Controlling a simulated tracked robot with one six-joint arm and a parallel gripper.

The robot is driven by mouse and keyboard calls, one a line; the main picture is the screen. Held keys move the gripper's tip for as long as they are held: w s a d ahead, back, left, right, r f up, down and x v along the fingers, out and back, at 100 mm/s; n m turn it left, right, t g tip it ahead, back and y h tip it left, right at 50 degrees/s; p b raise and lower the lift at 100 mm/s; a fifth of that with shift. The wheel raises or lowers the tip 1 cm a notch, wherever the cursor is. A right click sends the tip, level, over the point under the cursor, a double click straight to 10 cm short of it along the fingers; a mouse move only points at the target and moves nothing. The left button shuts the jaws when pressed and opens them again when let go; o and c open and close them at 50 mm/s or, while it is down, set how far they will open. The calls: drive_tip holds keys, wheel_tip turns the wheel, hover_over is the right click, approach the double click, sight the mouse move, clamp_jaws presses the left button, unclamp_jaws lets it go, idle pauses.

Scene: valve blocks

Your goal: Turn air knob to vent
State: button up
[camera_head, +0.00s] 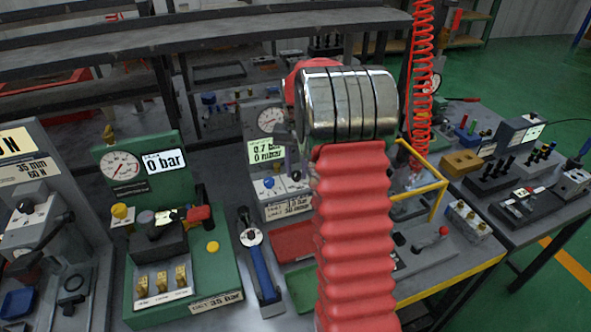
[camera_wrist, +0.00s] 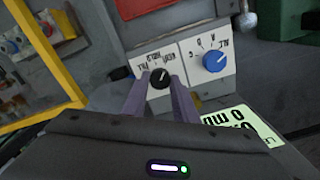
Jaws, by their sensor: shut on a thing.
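The black air knob (camera_wrist: 159,78) sits on a white label plate (camera_wrist: 187,65) in the wrist view. Its pale pointer mark leans up and to the right, and the small words around it appear upside down and are hard to read. My gripper (camera_wrist: 158,84) is shut on this knob, one grey-purple finger on each side. In the head view the block's display (camera_head: 265,150) reads about 0.7 bar and 0 mbar. My arm hides part of the block there.
A green block (camera_head: 165,235) with a gauge and a 0 bar display stands to the left. A blue-handled tool (camera_head: 262,268) lies between the blocks. A yellow frame (camera_head: 437,190) stands to the right, also close at the left of the wrist view (camera_wrist: 62,50).

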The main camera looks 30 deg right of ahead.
sight(296, 173)
drive_tip(key=shift+a+m, duration=0.1)
drive_tip(key=shift+m, duration=0.5)
drive_tip(key=o, duration=1.1)
drive_tip(key=shift+c, duration=0.2)
drive_tip(key=shift+r, duration=0.1)
wheel_tip(296, 173, up, 14)
drive_tip(key=shift+f, duration=0.25)
drive_tip(key=shift+w, duration=0.1)
